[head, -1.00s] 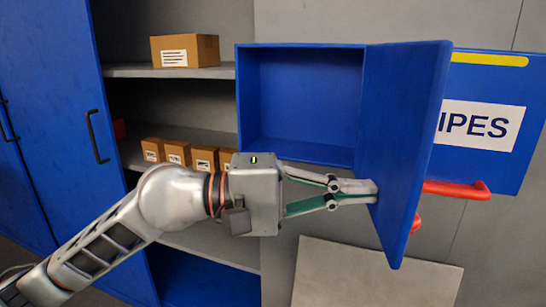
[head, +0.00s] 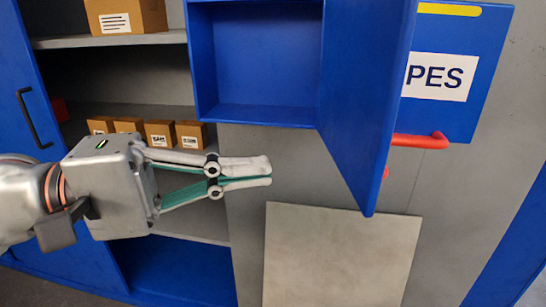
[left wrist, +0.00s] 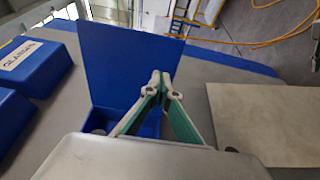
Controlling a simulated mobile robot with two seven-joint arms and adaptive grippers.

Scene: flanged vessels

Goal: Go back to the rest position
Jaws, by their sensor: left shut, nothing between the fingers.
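My left gripper (head: 270,174) is shut and empty, with its fingertips together, in the lower left-middle of the head view. It is in front of the grey wall, left of the open blue door (head: 367,100) and apart from it. The left wrist view also shows the shut fingertips (left wrist: 160,77), with the blue door (left wrist: 125,60) beyond them. The door belongs to an empty blue wall box (head: 262,60), which stands open. My right gripper is not in view.
A shelf cabinet (head: 110,42) with small cardboard boxes (head: 160,133) stands behind my left arm. A blue box with a partly hidden label (head: 440,76) and a red handle (head: 420,140) are at right. A pale panel (head: 340,255) is below. The left wrist view shows a "GLASSES" box (left wrist: 30,60).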

